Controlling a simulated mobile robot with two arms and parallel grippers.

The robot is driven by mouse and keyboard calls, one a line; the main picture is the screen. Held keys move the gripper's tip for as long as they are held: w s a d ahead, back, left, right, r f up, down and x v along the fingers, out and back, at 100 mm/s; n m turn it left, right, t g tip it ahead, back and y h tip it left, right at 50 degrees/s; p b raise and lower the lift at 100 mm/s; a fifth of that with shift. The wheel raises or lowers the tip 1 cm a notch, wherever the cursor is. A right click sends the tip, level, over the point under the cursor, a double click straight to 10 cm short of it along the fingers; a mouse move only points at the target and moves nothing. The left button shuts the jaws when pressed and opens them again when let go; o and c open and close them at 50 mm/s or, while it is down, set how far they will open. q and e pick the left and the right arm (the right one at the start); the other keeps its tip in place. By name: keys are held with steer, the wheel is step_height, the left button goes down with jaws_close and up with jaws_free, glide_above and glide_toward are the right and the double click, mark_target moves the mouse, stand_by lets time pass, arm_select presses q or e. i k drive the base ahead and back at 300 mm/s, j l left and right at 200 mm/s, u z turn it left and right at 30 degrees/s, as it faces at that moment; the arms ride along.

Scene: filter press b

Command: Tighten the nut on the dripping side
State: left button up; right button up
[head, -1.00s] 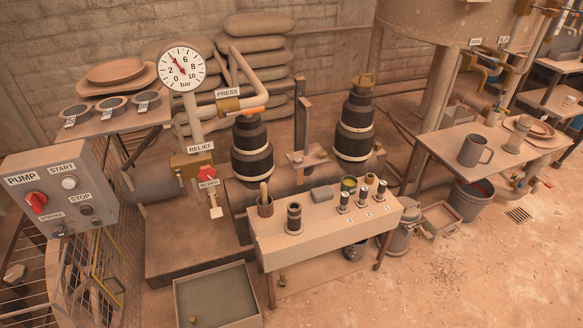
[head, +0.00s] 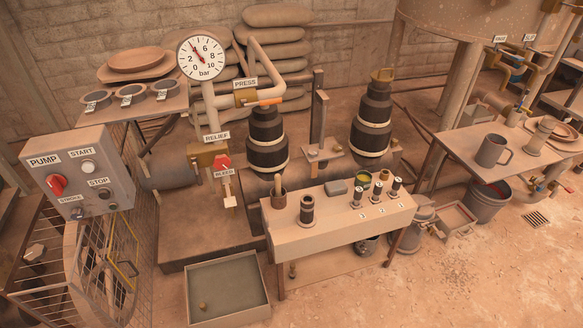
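Two dark banded press columns stand behind the bench, a left column (head: 267,150) and a right column (head: 371,125). A pipe (head: 270,60) comes down to a brass fitting (head: 245,98) under the PRESS label. An orange collar (head: 265,102) sits beside that fitting, above the left column. I cannot make out a drip or say which part is the nut. The pressure gauge (head: 203,57) has its red needle near 4 bar. The RELIEF block (head: 208,155) and red BLEED handle (head: 223,162) are below it. Neither of my grippers is in view.
The pump panel (head: 80,173) with a red knob stands at left beside a mesh guard (head: 115,260). The bench (head: 330,230) holds cups and small numbered cylinders. A tray (head: 228,290) lies on the floor. A side table (head: 470,155) is at right; the floor at front right is open.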

mark_target(313, 152)
steer(key=i+l+u, duration=0.3)
steer(key=l, duration=0.25)
steer(key=i+l+u, duration=0.3)
steer(key=l, duration=0.35)
steer(key=i+l+u, duration=0.15)
steer(key=l, duration=0.25)
steer(key=i, duration=0.05)
